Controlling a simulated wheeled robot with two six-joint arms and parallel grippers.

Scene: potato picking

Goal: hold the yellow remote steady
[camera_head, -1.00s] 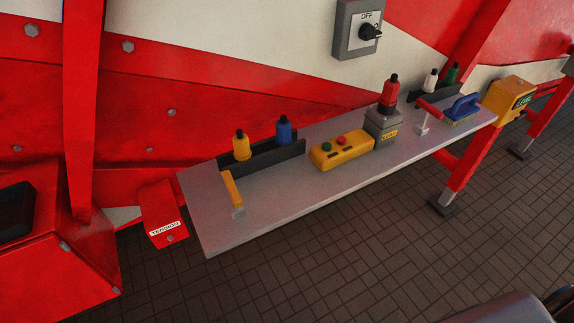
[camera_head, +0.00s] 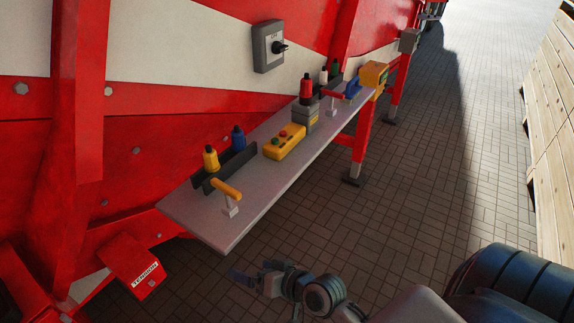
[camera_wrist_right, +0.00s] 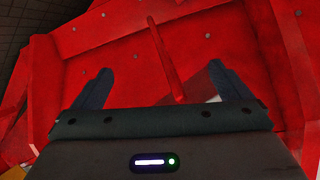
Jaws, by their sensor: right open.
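The yellow remote (camera_head: 284,142), with a green and a red button on top, lies on the grey shelf (camera_head: 232,218) in the head view, around the middle of its length. My right gripper (camera_head: 252,272) is in front of and below the shelf's near end, well apart from the remote. In the right wrist view its two dark fingers (camera_wrist_right: 158,85) are spread with nothing between them, facing red machine panels. The remote cannot be made out in the wrist view. My left gripper is not in view.
Yellow (camera_head: 210,160) and blue (camera_head: 238,140) bottles stand in a dark rack behind a yellow-handled lever (camera_head: 226,190). A grey box with a red bottle (camera_head: 306,90) stands beyond the remote. A switch box (camera_head: 268,46) is on the wall. Paved floor lies right.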

